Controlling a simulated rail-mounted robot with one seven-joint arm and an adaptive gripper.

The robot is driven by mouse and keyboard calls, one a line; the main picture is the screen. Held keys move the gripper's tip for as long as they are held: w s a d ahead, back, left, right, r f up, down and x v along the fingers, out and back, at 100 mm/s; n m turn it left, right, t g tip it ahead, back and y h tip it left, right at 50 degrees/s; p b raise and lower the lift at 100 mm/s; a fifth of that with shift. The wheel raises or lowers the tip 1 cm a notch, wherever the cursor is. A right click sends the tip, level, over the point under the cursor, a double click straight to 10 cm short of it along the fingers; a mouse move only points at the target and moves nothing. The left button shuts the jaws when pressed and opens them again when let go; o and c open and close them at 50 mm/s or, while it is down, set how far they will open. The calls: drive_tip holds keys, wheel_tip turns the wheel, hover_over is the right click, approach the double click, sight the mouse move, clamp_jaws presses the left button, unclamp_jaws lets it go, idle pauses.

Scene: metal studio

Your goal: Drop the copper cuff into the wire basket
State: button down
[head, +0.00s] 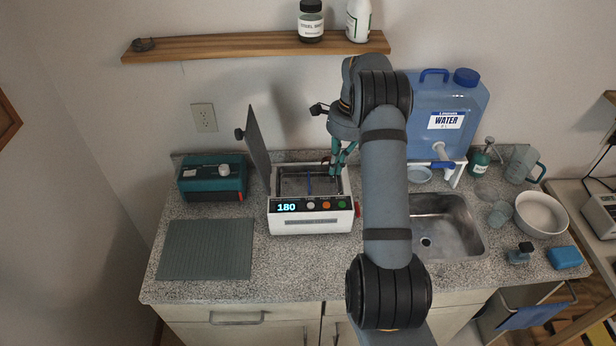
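A white machine (311,225) with a lit "180" display stands on the counter, left of the sink. Its dark lid (257,147) stands open on the left. Inside its open top is a dark, metal-edged well (292,184) with a thin blue upright piece. This may hold the wire basket, but the mesh is too small to make out. My gripper (336,170) points down with teal fingers over the right part of the well. I cannot tell if the fingers are apart or closed. I cannot make out the copper cuff; anything between the fingers is too small to see.
A teal box (212,177) and a grey ribbed mat (207,249) lie left of the machine. Right are a sink (447,230), blue water container (447,105), white bowl (542,214) and blue sponge (564,258). A wooden shelf (240,44) with bottles hangs above.

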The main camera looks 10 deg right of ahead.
drive_tip(key=shift+m, duration=0.5)
drive_tip(key=f+b, duration=0.1)
drive_tip(key=f, duration=0.1)
drive_tip(key=f+b, duration=0.2)
drive_tip(key=w+f+b, duration=0.1)
drive_tip(key=f, duration=0.1)
drive_tip(key=shift+a+f, duration=0.15)
drive_tip(key=shift+f, duration=0.15)
drive_tip(key=c, duration=1.9)
unclamp_jaws()
drive_tip(key=shift+o, duration=0.2)
drive_tip(key=shift+r, duration=0.15)
